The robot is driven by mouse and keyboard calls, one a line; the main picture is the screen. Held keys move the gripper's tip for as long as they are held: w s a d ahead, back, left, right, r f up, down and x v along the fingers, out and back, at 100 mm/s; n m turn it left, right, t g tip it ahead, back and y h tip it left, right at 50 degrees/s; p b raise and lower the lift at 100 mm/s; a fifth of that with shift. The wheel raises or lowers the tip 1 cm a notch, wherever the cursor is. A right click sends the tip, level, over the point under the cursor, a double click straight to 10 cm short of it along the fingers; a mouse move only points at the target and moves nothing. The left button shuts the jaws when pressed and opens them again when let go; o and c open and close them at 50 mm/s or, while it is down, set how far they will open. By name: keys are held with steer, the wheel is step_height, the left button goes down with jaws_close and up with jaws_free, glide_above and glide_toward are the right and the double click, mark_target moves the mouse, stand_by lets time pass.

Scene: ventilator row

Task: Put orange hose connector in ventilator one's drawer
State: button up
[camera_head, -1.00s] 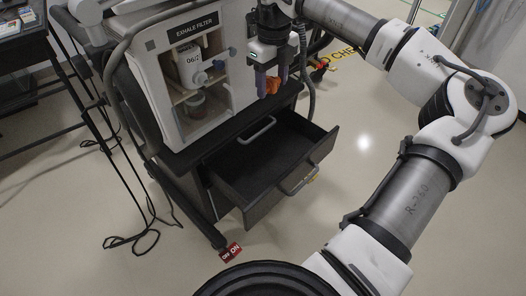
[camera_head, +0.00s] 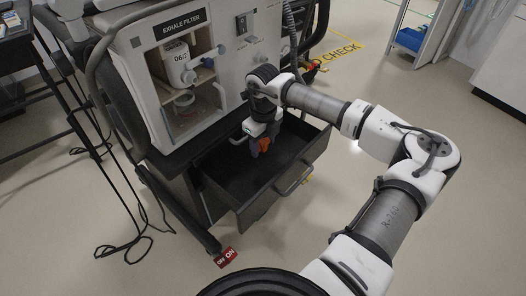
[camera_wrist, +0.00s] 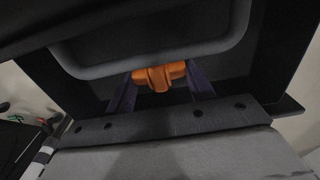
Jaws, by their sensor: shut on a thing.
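The orange hose connector (camera_head: 264,145) is between the fingertips of my gripper (camera_head: 259,149). The connector also shows in the wrist view (camera_wrist: 158,77), with a dark finger on each side of it. My gripper is shut on it and points down over the open drawer (camera_head: 238,206) of the ventilator (camera_head: 128,66). The drawer is pulled out toward the front right, and its dark inside looks empty where I can see it. I cannot tell exactly how high the connector is above the drawer floor.
A bar handle (camera_head: 294,179) sticks out from the drawer front. The ventilator's open filter bay, labelled EXHALE FILTER, holds a white canister (camera_head: 181,64). Black cables (camera_head: 130,238) lie on the floor at left. The floor at right is clear.

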mark_target(263, 151)
step_height(263, 151, down, 4)
steer(key=shift+f+b, duration=0.55)
steer(key=shift+b, duration=0.2)
steer(key=o, duration=0.9)
steer(key=shift+o, duration=0.2)
steer(key=shift+r, duration=0.15)
step_height(263, 151, up, 13)
steer(key=shift+p, duration=1.25)
